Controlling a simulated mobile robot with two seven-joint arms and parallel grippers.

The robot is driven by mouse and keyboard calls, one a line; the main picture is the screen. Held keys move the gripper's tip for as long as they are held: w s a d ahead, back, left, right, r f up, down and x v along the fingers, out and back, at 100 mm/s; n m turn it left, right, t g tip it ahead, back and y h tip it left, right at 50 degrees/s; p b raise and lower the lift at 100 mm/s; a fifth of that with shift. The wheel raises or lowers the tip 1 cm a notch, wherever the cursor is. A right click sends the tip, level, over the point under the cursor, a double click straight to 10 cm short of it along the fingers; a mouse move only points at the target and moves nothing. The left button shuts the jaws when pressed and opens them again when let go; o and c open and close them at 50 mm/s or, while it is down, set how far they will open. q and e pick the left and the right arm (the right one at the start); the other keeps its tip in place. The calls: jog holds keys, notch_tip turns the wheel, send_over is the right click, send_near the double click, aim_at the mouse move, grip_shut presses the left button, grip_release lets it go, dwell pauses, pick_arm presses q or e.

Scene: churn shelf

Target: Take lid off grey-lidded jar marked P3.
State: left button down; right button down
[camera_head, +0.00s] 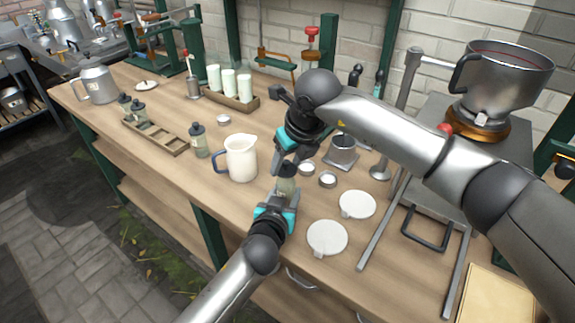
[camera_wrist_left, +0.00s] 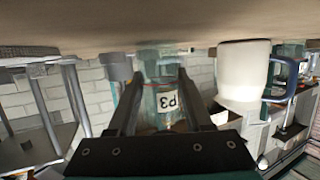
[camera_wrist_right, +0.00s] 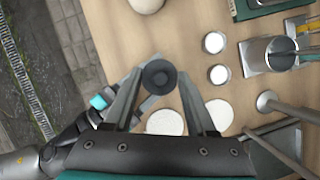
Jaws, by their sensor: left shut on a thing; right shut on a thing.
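A small greenish glass jar (camera_head: 287,187) is upright in the middle of the bench's right half. Its P3 label (camera_wrist_left: 168,101) shows upside down in the left wrist view. My left gripper (camera_head: 282,196) is shut on the jar's body from the front. My right gripper (camera_head: 287,163) is directly above, pointing down. In the right wrist view, it is shut on a dark grey round lid (camera_wrist_right: 158,76). The fingers hide the join in the head view, so I cannot tell whether lid and jar touch.
A cream jug (camera_head: 241,158) with a blue handle stands close left. Two white discs (camera_head: 327,238) lie to the right, and small round tins (camera_head: 327,179) lie behind. A dark-lidded jar (camera_head: 198,141) stands beside a wooden rack (camera_head: 166,143) further left.

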notch_tip(320, 180, up, 3)
pick_arm(q)
jog(key=shift+c, duration=1.2)
grip_release()
